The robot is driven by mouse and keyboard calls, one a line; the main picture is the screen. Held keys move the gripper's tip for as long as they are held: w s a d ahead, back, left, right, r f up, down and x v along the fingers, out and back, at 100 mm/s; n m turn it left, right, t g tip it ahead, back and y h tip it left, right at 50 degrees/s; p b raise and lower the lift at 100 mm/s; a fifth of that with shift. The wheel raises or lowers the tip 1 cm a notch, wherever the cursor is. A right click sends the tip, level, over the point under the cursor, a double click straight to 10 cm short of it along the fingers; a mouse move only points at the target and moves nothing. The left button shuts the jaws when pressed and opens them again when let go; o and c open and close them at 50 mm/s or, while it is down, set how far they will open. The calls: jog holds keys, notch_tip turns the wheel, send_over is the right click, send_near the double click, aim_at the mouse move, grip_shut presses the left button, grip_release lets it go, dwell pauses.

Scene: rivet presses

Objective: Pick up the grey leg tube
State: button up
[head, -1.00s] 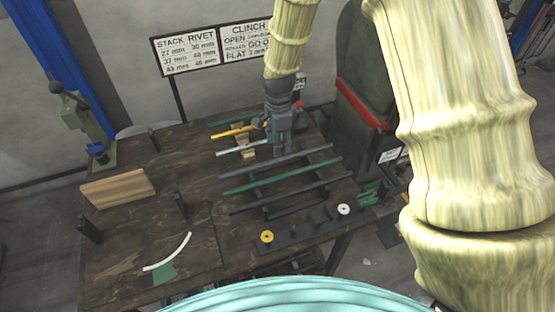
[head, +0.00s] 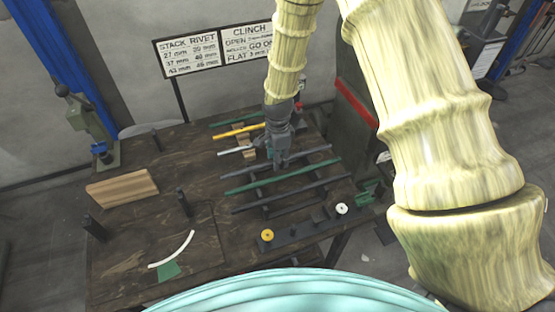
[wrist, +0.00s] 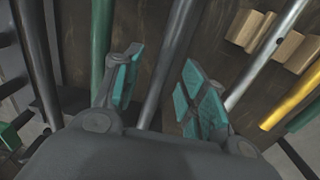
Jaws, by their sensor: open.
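A grey tube (head: 313,153) lies across the dark rack on the bench in the head view, behind a green tube. In the wrist view this grey tube (wrist: 173,55) runs up between the two spread fingers. My gripper (wrist: 160,88) is open with teal pads, one on each side of the tube; it holds nothing. In the head view my gripper (head: 278,166) points down over the middle of the tube and hides part of it. I cannot tell whether the pads touch the tube. A second, darker grey tube (head: 290,194) lies at the front of the rack.
A green tube (wrist: 101,40) lies close on one side. A silver tube (wrist: 270,55), a yellow tube (wrist: 292,97) and wooden blocks (wrist: 250,28) lie on the other. A wooden block (head: 122,188) and dark posts stand on the left of the bench.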

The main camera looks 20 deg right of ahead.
grip_shut()
jog(key=shift+r, duration=0.1)
dwell(0.4)
